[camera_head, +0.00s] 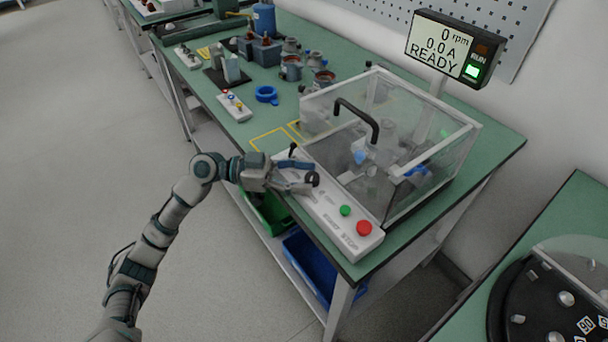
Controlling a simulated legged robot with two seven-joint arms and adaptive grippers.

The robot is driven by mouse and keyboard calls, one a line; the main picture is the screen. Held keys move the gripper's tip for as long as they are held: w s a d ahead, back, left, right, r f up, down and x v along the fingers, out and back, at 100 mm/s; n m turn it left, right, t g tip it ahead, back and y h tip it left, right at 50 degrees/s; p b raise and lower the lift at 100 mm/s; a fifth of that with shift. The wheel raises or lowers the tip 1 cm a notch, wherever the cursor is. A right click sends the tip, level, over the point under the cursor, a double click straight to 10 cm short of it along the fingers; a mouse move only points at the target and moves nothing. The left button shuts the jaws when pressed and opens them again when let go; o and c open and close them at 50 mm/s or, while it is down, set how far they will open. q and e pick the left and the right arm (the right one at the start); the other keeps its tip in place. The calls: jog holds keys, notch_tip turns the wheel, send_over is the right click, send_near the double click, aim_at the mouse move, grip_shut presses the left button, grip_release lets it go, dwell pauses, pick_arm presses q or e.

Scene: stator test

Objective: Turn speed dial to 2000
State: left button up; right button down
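A white control panel (328,210) runs along the front of the clear test enclosure. A dark round knob (313,178), which looks like the speed dial, sits on the panel; its markings are not readable. My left gripper (311,175) is over the panel with its fingers spread, one on each side of the knob in the picture. I cannot tell whether they touch it. The display (440,47) reads 0 rpm, 0.0 A, READY, with a green light lit beside it. My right gripper is not in view.
A green START button (345,210) and a red STOP button (364,228) are on the panel's near end. A small black lever (293,149) stands at its far end. The clear enclosure (440,160) with a black handle (358,115) rises just behind. A blue bin (312,268) is below.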

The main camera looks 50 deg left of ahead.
pick_arm(q)
jog(key=shift+r, duration=0.1)
jog(key=shift+s+a, duration=0.1)
jog(key=v, duration=1.1)
jog(key=shift+s+a, duration=0.2)
jog(key=shift+a, duration=0.1)
